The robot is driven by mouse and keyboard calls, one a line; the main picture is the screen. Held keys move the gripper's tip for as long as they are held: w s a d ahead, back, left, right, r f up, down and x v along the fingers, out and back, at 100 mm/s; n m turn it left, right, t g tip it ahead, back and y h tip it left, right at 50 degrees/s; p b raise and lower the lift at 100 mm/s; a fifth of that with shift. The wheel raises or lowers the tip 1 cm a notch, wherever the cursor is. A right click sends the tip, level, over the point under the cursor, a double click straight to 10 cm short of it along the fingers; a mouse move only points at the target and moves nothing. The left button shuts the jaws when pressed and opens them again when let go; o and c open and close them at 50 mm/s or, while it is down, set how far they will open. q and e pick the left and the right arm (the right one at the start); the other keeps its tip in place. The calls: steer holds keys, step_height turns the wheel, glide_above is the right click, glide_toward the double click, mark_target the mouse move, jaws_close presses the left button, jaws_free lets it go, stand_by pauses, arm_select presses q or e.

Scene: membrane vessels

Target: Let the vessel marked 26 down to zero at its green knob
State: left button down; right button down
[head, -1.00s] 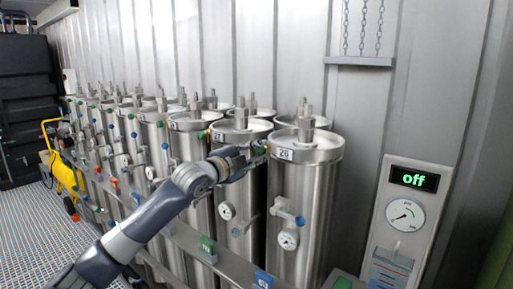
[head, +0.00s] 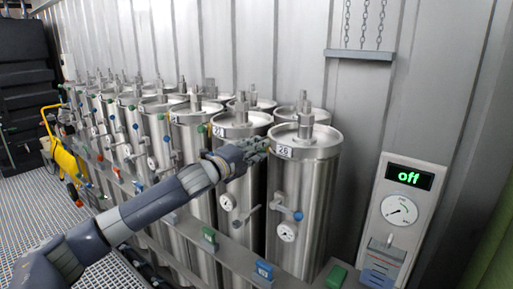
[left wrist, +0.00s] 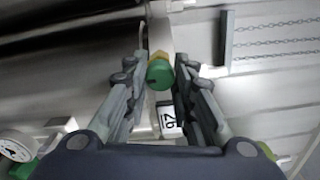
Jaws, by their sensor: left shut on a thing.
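The vessel marked 26 (head: 302,190) is a steel cylinder at the front right of the row, its label (head: 284,152) near the top. The label also shows upside down in the left wrist view (left wrist: 170,120). The green knob (left wrist: 160,75), with a yellowish piece behind it, sits between my left fingertips in that view. My left gripper (head: 262,147) is shut on the knob, just left of the label; the head view largely hides the knob. The vessel's round gauge (head: 288,231) is lower down, its reading too small to tell. My right gripper is out of view.
A neighbouring vessel (head: 236,185) stands close on the left, with more in rows behind. A blue-handled valve (head: 288,210) projects below my gripper. A rail with a blue block (head: 264,270) and green blocks runs in front. A panel (head: 403,215) reading "off" stands at right.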

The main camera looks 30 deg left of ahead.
arm_select(q)
steer(key=shift+d+f, duration=0.15)
steer(key=shift+f, duration=0.1)
steer(key=c, duration=1.5)
jaws_free()
steer(key=shift+o, duration=0.9)
steer(key=shift+r, duration=0.15)
steer(key=s, duration=1.1)
steer(key=shift+s+a, duration=0.4)
steer(key=shift+a, duration=0.05)
